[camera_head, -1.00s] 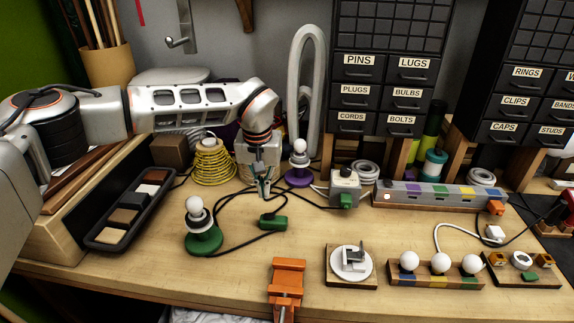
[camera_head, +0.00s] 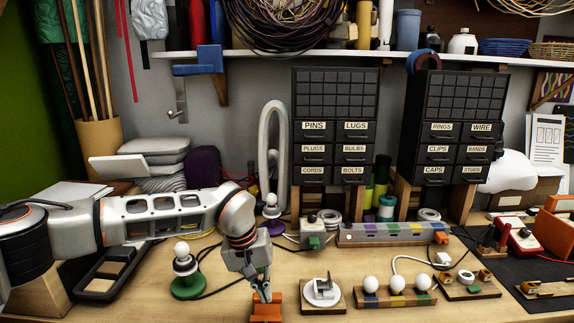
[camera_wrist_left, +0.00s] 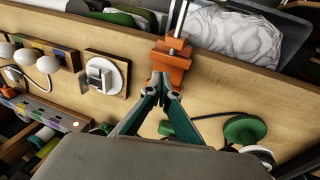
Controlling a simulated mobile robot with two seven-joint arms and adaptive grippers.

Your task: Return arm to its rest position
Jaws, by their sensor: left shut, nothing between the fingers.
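My left arm reaches in from the left in the head view. My left gripper (camera_head: 262,291) points down over the front of the workbench (camera_head: 215,285), just above or behind an orange clamp (camera_head: 267,307). In the left wrist view the fingertips (camera_wrist_left: 166,92) are together and empty, close to the orange clamp (camera_wrist_left: 170,62). I cannot tell whether they touch it. A green-based bulb lamp (camera_head: 186,275) stands left of the gripper. My right gripper is not in view.
A switch on a wooden board (camera_head: 321,292), a board with three bulbs (camera_head: 397,293) and a power strip (camera_head: 393,235) lie to the right. A black tray (camera_head: 98,286) sits left under my arm. Drawer cabinets (camera_head: 334,130) stand behind. Black cables run across the bench.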

